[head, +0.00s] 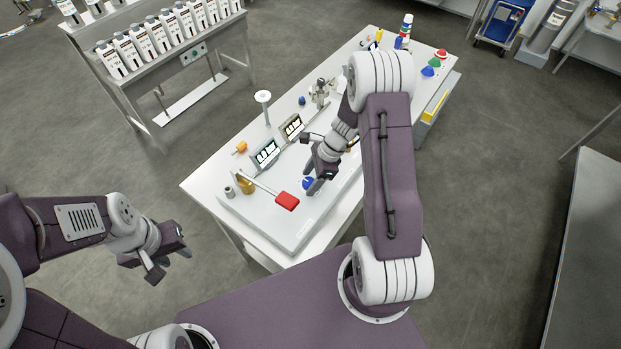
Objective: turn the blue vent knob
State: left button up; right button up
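A blue knob (308,183) sits on the white panel (262,222) on the long table, right of the red lever handle. My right gripper (311,177) reaches down to it from the upper right. Its fingers look apart, with the knob at their tips and partly hidden by them. I cannot tell whether they touch it. My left gripper (169,263) is open and empty, off the table's left side over the floor. A second, smaller blue knob (302,100) stands farther back on the table.
A red-handled lever (287,201) and a brass fitting (246,187) are on the panel. Two tilted displays (267,153) (292,127) stand behind it. A rack of white bottles (147,43) is at the upper left. Open floor lies left of the table.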

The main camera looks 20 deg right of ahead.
jog(key=w+v, duration=0.1)
jog(key=v, duration=0.8)
jog(key=shift+s+b, duration=0.3)
jog(key=shift+s, duration=0.2)
jog(key=shift+d, duration=0.1)
jog(key=s+a+r+n+t+h, duration=0.1)
jog(key=s+a+r+n+h, duration=0.3)
jog(key=n, duration=0.6)
jog(key=s+a+n, duration=0.2)
jog(key=s+n, duration=0.4)
jog(key=n, duration=0.4)
notch_tip(320, 180, down, 7)
jog(key=s+g+b, duration=0.1)
jog(key=s+b, duration=0.2)
jog(key=b, duration=0.3)
jog(key=shift+a+n, duration=0.2)
jog(key=shift+n, duration=0.2)
jog(key=shift+w, duration=0.1)
